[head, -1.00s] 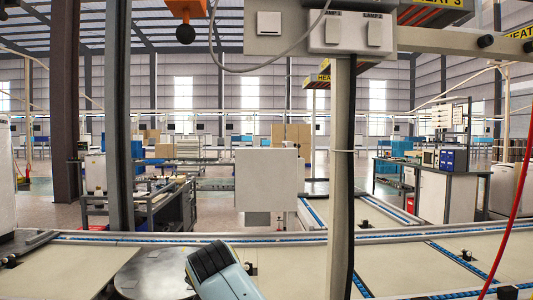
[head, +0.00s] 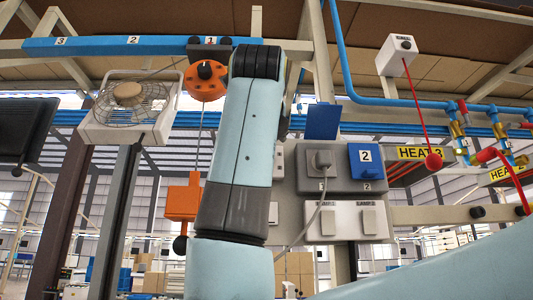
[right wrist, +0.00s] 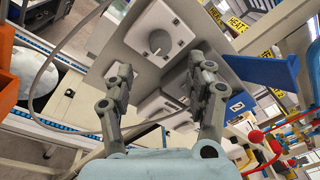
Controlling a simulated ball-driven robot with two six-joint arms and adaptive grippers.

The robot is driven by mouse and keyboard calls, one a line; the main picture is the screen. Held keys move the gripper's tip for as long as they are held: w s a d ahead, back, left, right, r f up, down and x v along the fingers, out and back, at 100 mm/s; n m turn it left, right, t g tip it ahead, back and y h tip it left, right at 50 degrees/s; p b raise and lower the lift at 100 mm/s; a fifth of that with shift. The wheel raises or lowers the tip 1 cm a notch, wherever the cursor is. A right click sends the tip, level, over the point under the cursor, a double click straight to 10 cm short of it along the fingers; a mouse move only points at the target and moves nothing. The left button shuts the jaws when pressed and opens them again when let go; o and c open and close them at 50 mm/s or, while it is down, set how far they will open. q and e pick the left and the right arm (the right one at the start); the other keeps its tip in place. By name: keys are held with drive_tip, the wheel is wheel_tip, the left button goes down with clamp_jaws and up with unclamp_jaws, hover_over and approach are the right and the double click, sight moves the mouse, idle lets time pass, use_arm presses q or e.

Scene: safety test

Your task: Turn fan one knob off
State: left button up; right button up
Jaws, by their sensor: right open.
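In the right wrist view a white square plate with a round knob (right wrist: 158,42) sits on a grey panel (right wrist: 120,50). I cannot read a label on it. My right gripper (right wrist: 163,68) is open and empty, its two fingers apart and pointing toward the panel, with the knob between and beyond their tips. I see no contact. In the head view my raised right arm hides the gripper and that knob. A white-framed fan (head: 128,103) with a wire guard hangs at the upper left; I cannot tell whether it spins. My left gripper is not in view.
The grey socket panel (head: 345,182) holds a plug with a cable (head: 312,218), a raised blue cover (head: 322,121) and a closed blue cover (head: 366,162) marked 2. Orange hanging pendants (head: 183,202) are left of my arm. Pipes with red valves (head: 486,155) are at the right.

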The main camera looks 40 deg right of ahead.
drive_tip(key=p+x, duration=0.2)
drive_tip(key=x, duration=0.6)
clamp_jaws()
